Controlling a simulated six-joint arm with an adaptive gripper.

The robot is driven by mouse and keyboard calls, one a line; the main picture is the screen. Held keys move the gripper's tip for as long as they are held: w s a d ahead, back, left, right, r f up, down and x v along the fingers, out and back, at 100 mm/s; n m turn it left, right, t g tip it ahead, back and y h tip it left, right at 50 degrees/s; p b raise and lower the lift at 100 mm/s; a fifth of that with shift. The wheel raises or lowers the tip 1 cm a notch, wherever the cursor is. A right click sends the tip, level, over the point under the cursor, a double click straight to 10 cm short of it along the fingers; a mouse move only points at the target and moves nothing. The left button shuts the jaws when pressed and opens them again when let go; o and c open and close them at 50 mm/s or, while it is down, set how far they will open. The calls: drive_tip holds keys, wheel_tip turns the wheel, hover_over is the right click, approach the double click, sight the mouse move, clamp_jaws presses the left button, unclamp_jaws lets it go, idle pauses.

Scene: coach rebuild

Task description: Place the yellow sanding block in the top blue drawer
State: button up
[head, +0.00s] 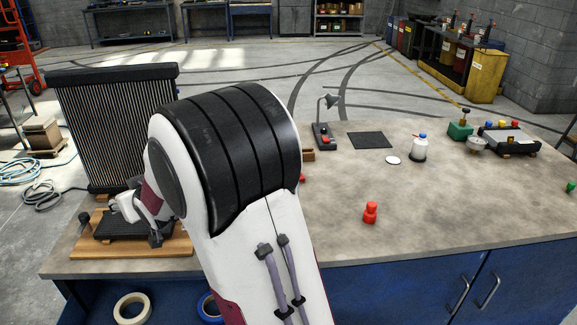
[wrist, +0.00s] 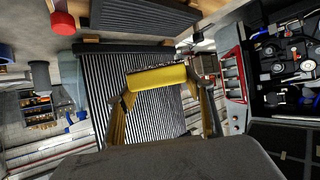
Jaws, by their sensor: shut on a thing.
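The yellow sanding block (wrist: 157,78) sits between the two fingers of my gripper (wrist: 162,86) in the wrist view, in front of a finned radiator. My gripper is shut on it. In the head view my arm hides most of the gripper, and part of it shows low at the left above a wooden board; the block cannot be seen there. The blue bench front (head: 410,290) shows at the bottom right with two handles. I cannot make out the top blue drawer in either view.
The tall radiator (head: 118,125) stands at the bench's left end, behind the wooden board (head: 170,246). A red knobbed piece (head: 370,212) stands on the bench. The bench's right front is clear.

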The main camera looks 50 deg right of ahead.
drive_tip(key=shift+d+r+m+h, duration=0.65)
drive_tip(key=shift+d+r, duration=1.35)
drive_tip(key=shift+d, duration=3.8)
drive_tip(key=shift+d+r+m+h, duration=0.6)
drive_tip(key=shift+d+r, duration=1.4)
drive_tip(key=shift+d, duration=3.75)
drive_tip(key=s+d+r+m+g+h, duration=0.1)
drive_tip(key=s+d+r, duration=0.25)
drive_tip(key=d, duration=0.65)
drive_tip(key=s+d+r+m+g+h, duration=0.15)
drive_tip(key=s+d, duration=0.25)
drive_tip(key=d, duration=0.5)
drive_tip(key=s+d+f+m+h, duration=0.1)
drive_tip(key=s+d+f, duration=0.5)
drive_tip(key=d+f, duration=0.2)
drive_tip(key=s+d+f+m+g+h, duration=0.1)
drive_tip(key=s+d+f+m, duration=0.1)
drive_tip(key=s+d+f, duration=0.5)
drive_tip(key=shift+d+f+h, duration=0.4)
drive_tip(key=shift+d+f, duration=0.85)
drive_tip(key=shift+d, duration=0.65)
drive_tip(key=shift+f, duration=0.15)
drive_tip(key=shift+f, duration=3)
